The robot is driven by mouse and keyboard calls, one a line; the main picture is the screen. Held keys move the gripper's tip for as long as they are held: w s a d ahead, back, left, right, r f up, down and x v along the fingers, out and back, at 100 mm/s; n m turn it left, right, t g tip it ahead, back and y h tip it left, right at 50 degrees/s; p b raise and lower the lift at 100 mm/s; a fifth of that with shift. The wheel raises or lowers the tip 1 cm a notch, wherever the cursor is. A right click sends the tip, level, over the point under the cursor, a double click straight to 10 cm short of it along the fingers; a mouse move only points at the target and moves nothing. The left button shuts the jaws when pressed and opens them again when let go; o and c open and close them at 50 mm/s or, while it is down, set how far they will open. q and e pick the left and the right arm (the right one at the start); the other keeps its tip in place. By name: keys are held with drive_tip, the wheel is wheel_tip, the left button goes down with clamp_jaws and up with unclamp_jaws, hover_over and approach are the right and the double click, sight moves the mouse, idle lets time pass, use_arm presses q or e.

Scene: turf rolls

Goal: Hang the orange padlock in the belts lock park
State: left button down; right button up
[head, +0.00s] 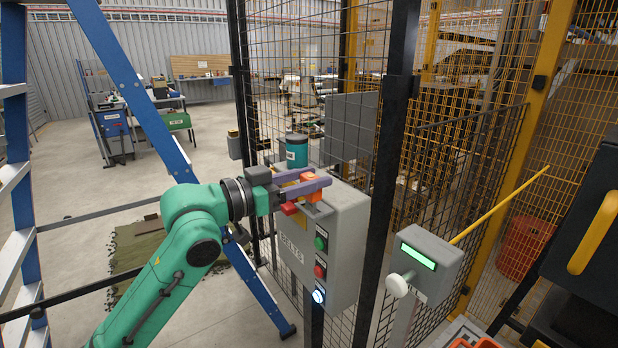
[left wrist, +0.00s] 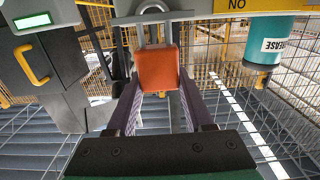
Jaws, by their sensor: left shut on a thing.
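My left gripper (head: 318,184) has purple fingers and is shut on the orange padlock (head: 313,195), at the top of the grey box labelled BELTS (head: 345,235). In the left wrist view, the orange padlock (left wrist: 157,70) sits between the fingers (left wrist: 158,95). Its grey shackle (left wrist: 152,12) points to the top of the picture, at a grey bar (left wrist: 180,16). I cannot tell whether the shackle is around the bar or only in front of it. A small red piece (head: 290,208) shows beside the fingers. My right gripper is not in view.
A teal GREASE canister (head: 296,152) stands behind the gripper. Mesh fence and a dark post (head: 385,170) flank the box. A grey panel with a green display (head: 425,262) is at right. A blue ladder (head: 150,120) stands close to my left arm.

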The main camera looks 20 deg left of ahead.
use_arm(q)
drive_tip(key=shift+f+b, duration=0.8)
drive_tip(key=shift+f, duration=0.3)
drive_tip(key=shift+c, duration=1)
unclamp_jaws()
drive_tip(key=b+v, duration=0.7)
drive_tip(key=v, duration=0.7)
drive_tip(key=shift+s+a, duration=0.15)
drive_tip(key=shift+s, duration=0.1)
